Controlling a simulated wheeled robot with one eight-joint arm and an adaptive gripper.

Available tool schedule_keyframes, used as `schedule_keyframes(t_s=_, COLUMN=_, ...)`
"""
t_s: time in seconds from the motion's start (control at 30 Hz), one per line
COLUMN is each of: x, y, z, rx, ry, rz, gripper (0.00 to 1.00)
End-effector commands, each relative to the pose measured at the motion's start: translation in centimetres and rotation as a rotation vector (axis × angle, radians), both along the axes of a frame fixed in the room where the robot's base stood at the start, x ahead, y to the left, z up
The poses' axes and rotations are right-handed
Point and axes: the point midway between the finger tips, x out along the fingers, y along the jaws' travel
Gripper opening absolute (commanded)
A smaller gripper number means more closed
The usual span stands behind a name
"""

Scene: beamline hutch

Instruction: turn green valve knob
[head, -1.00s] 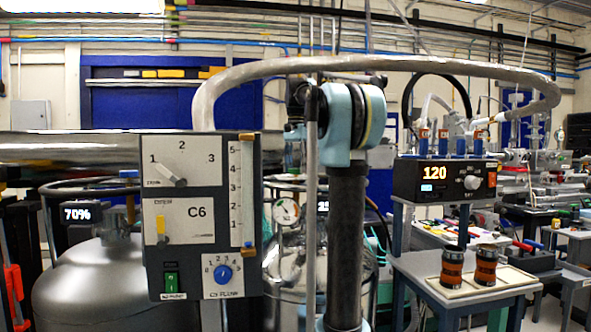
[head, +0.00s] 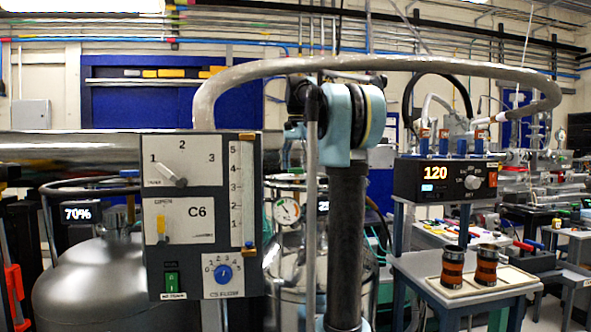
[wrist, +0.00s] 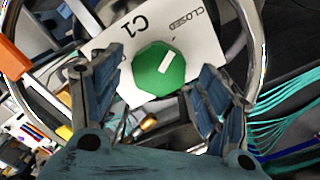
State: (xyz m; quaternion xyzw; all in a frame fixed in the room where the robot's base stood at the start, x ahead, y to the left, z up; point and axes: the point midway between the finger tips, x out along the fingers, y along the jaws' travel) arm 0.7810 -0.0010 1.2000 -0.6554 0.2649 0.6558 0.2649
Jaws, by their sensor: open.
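The green valve knob (wrist: 160,70) is in the wrist view, a faceted round knob with a short white bar mark on its face. It sits in front of a white plate (wrist: 125,28) lettered "C1" and "CLOSED", with the lettering upside down in this view. My gripper (wrist: 157,78) is open, with one dark finger on each side of the knob. The knob lies between the fingertips, with a gap visible on the left. Whether the right finger touches it is hard to tell. Neither the green knob nor my gripper shows in the head view.
A metal ring (wrist: 248,35) curves around the plate, and teal cables (wrist: 290,112) run at the right in the wrist view. In the head view, a C6 panel (head: 196,238) stands at left and a heater controller (head: 447,182) at right, above two dark-and-orange cylinders (head: 453,267).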

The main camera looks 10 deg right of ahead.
Motion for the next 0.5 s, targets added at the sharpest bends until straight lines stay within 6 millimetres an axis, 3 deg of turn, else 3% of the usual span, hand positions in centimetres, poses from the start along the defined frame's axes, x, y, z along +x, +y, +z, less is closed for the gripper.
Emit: schedule_keyframes(t_s=0.5, x=0.2, y=0.0, z=8.1, rx=0.0, ry=0.0, rz=0.0, gripper=0.7)
